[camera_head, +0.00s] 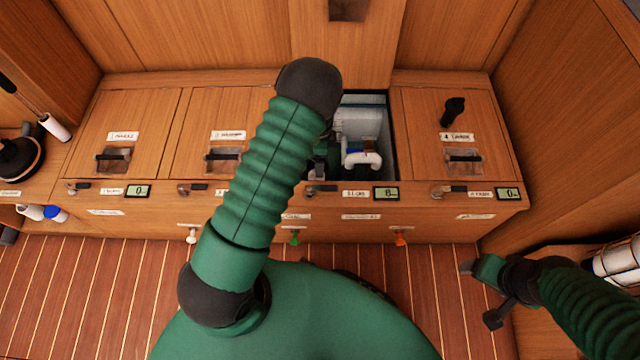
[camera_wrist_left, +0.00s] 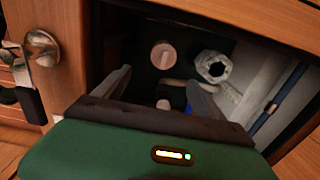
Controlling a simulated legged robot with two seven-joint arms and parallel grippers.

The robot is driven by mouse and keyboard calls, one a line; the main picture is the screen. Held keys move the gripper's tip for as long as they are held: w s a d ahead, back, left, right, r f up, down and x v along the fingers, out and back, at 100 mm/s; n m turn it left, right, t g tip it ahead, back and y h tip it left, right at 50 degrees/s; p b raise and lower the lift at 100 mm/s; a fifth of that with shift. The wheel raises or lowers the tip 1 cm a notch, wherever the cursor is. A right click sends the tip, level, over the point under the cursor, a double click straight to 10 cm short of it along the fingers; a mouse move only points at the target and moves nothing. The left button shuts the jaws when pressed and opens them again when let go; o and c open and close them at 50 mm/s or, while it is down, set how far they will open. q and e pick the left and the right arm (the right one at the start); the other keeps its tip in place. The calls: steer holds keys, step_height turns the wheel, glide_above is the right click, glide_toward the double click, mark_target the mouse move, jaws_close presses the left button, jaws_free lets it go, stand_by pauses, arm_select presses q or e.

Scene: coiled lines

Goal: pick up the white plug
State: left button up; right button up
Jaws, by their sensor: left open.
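My left gripper (camera_head: 322,165) reaches down into the open bin in the bench, largely hidden by my arm in the head view. In the left wrist view its two grey fingers (camera_wrist_left: 162,92) are spread apart. A pale round piece (camera_wrist_left: 162,55), possibly the white plug, lies on the dark bin floor beyond the fingertips. Smaller pale pieces (camera_wrist_left: 175,84) show between the fingers; I cannot tell whether they touch. A white knob (camera_head: 191,234) also hangs on the bench front. My right gripper (camera_head: 479,294) is open and empty at the lower right.
A white bent pipe (camera_head: 362,158) stands in the bin; its open end (camera_wrist_left: 213,67) is right of the round piece. The bin's walls and rim (camera_head: 392,140) are close around my left gripper. Closed lids (camera_head: 455,125) flank it. Green (camera_head: 294,237) and orange (camera_head: 400,238) knobs hang in front.

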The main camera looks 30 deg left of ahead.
arm_select(q)
steer(key=f, duration=0.1)
steer(key=f+b, duration=0.1)
steer(key=f, duration=0.3)
steer(key=shift+a+f+b, duration=0.25)
steer(key=shift+a+b, duration=0.1)
steer(key=shift+a, duration=0.05)
steer(key=f+b, duration=0.4)
steer(key=f, duration=0.1)
steer(key=shift+a+f, duration=0.1)
steer(key=shift+a, duration=0.1)
steer(key=c, duration=1.6)
